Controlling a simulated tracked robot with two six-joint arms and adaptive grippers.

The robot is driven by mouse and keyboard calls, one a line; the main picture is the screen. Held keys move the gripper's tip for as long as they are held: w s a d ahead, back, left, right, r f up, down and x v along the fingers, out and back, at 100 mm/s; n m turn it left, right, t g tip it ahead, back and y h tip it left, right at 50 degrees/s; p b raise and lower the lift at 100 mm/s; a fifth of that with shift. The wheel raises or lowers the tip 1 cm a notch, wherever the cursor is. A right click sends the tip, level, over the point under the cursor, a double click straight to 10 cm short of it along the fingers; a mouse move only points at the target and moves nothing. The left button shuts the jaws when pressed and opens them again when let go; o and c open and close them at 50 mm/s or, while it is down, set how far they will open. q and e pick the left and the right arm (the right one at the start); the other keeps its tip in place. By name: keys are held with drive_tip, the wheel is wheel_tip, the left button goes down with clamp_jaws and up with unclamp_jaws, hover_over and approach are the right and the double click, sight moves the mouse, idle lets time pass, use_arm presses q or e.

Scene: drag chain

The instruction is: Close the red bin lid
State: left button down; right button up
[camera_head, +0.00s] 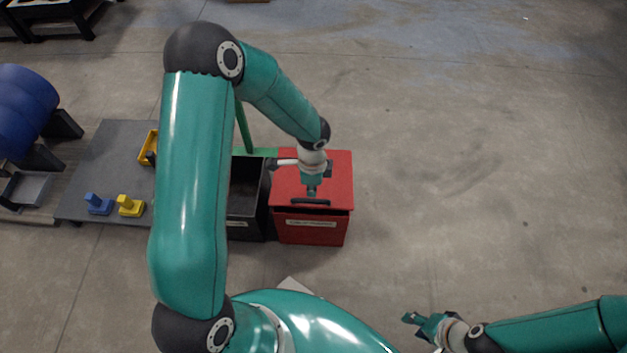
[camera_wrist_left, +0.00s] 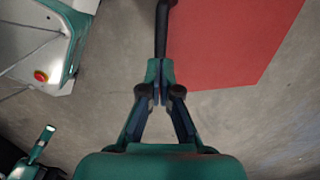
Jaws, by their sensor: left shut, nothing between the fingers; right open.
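The red bin (camera_head: 312,234) stands on the floor near the middle of the head view. Its red lid (camera_head: 339,172) lies over the top, with a dark gap visible along the front edge. A black bar handle (camera_head: 310,202) is near the lid's front edge. My left gripper (camera_head: 311,192) is shut and empty, over the lid just behind the handle; contact cannot be told. In the left wrist view, the shut fingertips (camera_wrist_left: 161,66) are at the end of the black handle (camera_wrist_left: 162,28), beside the red lid (camera_wrist_left: 230,40). My right gripper (camera_head: 411,322) is open and empty, low and away from the bin.
An open black bin (camera_head: 246,228) stands directly left of the red bin. A dark platform (camera_head: 105,165) further left carries a blue part (camera_head: 98,205), a yellow part (camera_head: 130,207) and a yellow tray (camera_head: 147,155). The floor (camera_head: 480,170) to the right is clear.

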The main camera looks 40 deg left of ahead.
sight(312, 200)
use_arm(q)
drive_tip(key=shift+f+b, duration=0.5)
drive_tip(key=shift+f, duration=1.25)
